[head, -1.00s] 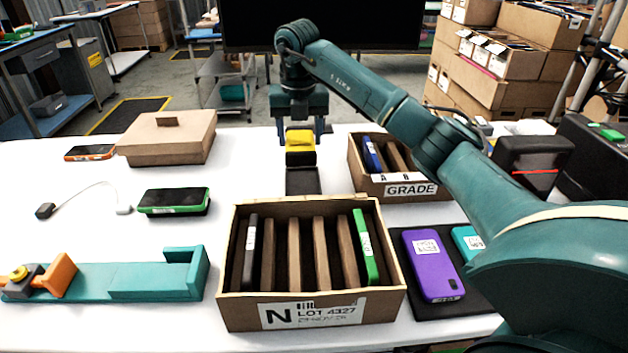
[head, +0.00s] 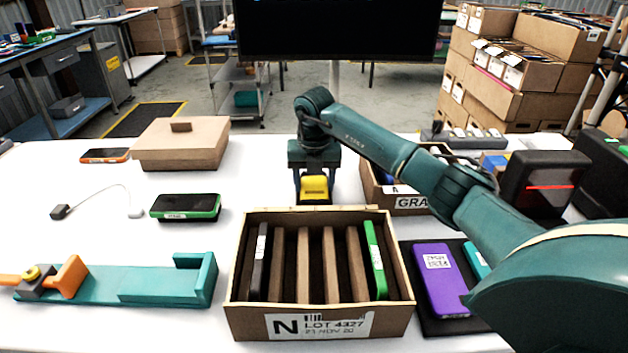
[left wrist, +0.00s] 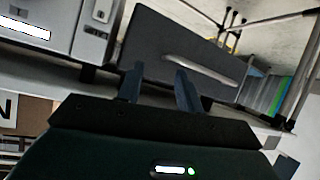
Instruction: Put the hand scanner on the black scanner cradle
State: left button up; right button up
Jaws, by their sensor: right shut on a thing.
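The yellow and black hand scanner (head: 314,189) is held between the fingers of my right gripper (head: 315,196), just behind the open carton in the head view. The gripper points down and is shut on the scanner. The scanner's lower part is hard to make out, and I cannot tell whether it touches anything below. The black scanner cradle cannot be made out now; the scanner and gripper cover the spot where a dark block showed earlier. My left gripper (left wrist: 158,82) is open and empty in the left wrist view, away from the scanner.
The divided carton (head: 318,325) stands in front of the scanner, with the GRADE carton (head: 408,203) at its right. A green-edged phone (head: 186,207), a lidded box (head: 180,147) and a teal fixture (head: 160,286) stand left. A black device (head: 540,188) stands right.

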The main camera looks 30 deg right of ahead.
aim_at(314, 189)
jog(key=o, duration=0.4)
jog(key=shift+f, duration=0.15)
jog(key=o, duration=0.5)
jog(key=r, duration=0.4)
jog(key=s+r, duration=0.1)
jog(key=r, duration=0.7)
jog(key=shift+s+a+r, duration=0.15)
jog(key=shift+a, duration=0.25)
